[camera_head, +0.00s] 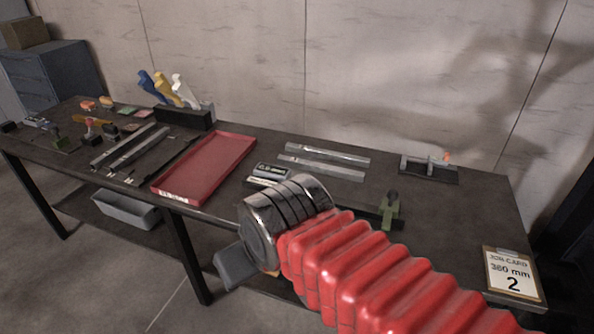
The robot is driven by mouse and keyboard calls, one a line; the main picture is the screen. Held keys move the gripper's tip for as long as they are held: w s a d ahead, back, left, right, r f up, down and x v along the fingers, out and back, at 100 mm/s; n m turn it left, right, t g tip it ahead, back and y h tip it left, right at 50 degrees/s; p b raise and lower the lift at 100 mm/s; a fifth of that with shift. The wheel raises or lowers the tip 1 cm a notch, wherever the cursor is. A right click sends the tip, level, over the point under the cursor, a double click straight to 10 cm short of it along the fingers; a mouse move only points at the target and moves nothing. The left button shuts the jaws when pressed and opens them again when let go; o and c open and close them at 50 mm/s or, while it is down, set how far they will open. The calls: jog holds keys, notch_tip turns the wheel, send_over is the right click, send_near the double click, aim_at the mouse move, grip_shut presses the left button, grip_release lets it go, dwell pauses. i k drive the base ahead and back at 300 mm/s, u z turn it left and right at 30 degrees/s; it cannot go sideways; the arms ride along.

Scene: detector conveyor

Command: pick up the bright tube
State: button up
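Two pale metal bars lie side by side behind the middle of the dark table, an upper bar (327,154) and a lower bar (320,168). Two more long metal bars, such as this one (137,149), lie left of the red tray. I cannot tell which of these, if any, is the bright tube. My arm, in a ribbed red sleeve, reaches in from the lower right. My gripper (232,268) shows only as a grey part at the table's front edge, apart from the bars. Its fingers are not clear.
A red tray (208,168) lies mid-table, with a small grey device (270,171) beside it. A dark holder (186,117) with coloured handles stands behind. A green clamp (390,210), a small stand (430,170) and a job card (513,275) are at the right.

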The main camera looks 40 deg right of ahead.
aim_at(288, 161)
jog(key=u, duration=1.25)
jog(key=k, duration=0.8)
jog(key=z, duration=0.95)
jog(key=i, duration=0.95)
jog(key=z, duration=0.05)
